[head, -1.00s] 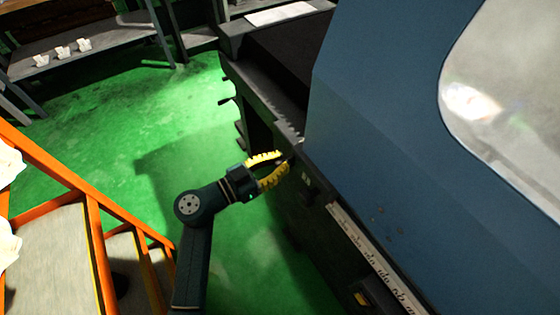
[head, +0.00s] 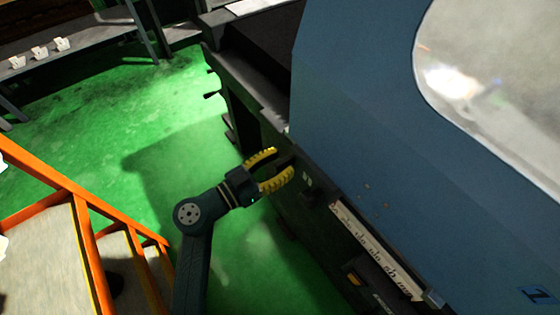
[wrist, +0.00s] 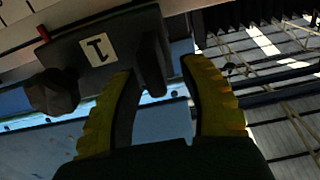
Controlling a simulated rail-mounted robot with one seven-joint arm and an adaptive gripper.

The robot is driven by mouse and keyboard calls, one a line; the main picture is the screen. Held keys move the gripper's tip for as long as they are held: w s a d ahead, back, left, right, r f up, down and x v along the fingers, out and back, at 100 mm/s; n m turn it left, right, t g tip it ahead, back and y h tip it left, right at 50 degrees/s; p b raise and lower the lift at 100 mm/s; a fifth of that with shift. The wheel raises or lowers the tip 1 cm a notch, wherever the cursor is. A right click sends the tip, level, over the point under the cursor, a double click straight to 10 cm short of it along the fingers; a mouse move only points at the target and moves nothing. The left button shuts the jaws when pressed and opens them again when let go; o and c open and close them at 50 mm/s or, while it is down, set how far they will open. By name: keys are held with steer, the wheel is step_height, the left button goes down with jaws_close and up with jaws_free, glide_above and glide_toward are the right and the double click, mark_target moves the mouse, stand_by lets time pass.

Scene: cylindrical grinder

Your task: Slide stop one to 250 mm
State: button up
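Stop one is a dark block with a white "1" plate (wrist: 97,48) in the wrist view. It has a dark knob at its lower left and a dark tab at its right end. A red pointer (wrist: 43,33) shows at its upper left beside a pale scale (wrist: 18,12); I cannot read its value. My gripper (wrist: 158,70) has two yellow-ribbed fingers spread apart, with the tab close to and partly between their tips. Contact is unclear. In the head view my gripper (head: 284,161) is open beside the machine front, left of the white scale strip (head: 375,250).
The blue machine housing (head: 350,130) with its window fills the right side. An orange-railed stair (head: 70,190) stands at the lower left. A bench (head: 80,45) with small white parts is at the back left. Green floor (head: 80,120) is free between them.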

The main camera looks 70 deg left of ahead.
steer(key=shift+s, duration=0.1)
steer(key=v, duration=1.2)
